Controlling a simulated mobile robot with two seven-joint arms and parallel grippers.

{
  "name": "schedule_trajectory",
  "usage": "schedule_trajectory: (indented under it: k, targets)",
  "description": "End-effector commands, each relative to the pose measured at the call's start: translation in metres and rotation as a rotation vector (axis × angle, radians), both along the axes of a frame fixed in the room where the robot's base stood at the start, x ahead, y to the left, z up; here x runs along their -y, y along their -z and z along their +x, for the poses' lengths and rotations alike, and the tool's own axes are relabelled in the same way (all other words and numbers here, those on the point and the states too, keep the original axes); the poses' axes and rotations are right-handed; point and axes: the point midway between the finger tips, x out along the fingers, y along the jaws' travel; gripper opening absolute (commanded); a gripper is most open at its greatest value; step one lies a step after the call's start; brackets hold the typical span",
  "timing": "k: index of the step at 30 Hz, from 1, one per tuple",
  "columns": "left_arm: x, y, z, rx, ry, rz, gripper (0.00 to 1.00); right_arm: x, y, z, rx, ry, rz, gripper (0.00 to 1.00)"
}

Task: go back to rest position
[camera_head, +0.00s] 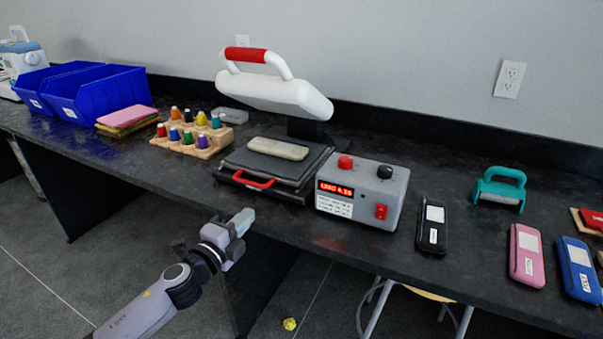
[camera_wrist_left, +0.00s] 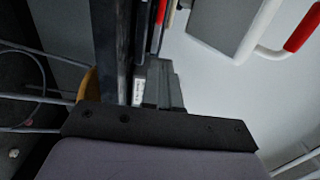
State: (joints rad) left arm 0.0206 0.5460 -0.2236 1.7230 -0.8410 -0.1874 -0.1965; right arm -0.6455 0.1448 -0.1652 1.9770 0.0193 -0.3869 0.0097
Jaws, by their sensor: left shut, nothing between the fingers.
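My left gripper (camera_head: 241,222) shows in the head view, in front of the black worktable's (camera_head: 335,240) front edge, below and in front of the heat press (camera_head: 275,95). It is shut and empty, apart from everything on the table. In the left wrist view its closed fingers (camera_wrist_left: 162,88) point toward the table edge. The heat press stands open, its white lid with red handle raised. A beige pad (camera_head: 278,149) lies on its lower plate. My right gripper is in neither view.
A grey control box (camera_head: 362,192) stands right of the press. Black (camera_head: 432,227), pink (camera_head: 527,255) and blue (camera_head: 579,268) cases lie further right, near a teal-handled tool (camera_head: 498,188). Thread spools (camera_head: 188,138) and blue bins (camera_head: 95,90) stand left. A stool (camera_head: 430,293) is under the table.

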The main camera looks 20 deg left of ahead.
Motion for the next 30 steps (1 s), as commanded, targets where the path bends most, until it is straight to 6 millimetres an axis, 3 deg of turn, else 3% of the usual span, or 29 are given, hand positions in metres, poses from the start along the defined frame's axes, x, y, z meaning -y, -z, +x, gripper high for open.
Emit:
schedule_trajectory:
  k: [5,8,11,15,21,25,30]
  targets:
    - [0.004,0.006,-0.006,-0.023,-0.002,-0.042,0.00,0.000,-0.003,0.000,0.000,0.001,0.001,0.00]
    - [0.015,0.025,-0.025,-0.093,-0.011,-0.177,0.00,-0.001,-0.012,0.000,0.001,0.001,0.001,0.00]
    - [0.033,0.054,-0.059,-0.213,-0.045,-0.405,0.00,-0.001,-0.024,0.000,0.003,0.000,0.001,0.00]
    - [0.063,0.093,-0.122,-0.407,-0.140,-0.777,0.00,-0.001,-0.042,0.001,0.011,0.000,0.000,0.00]
    - [0.098,0.122,-0.203,-0.616,-0.304,-1.206,0.00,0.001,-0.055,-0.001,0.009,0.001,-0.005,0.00]
    - [0.111,0.129,-0.232,-0.685,-0.378,-1.359,0.00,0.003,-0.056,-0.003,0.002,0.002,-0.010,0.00]
    - [0.116,0.132,-0.244,-0.710,-0.408,-1.424,0.00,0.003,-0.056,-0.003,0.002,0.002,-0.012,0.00]
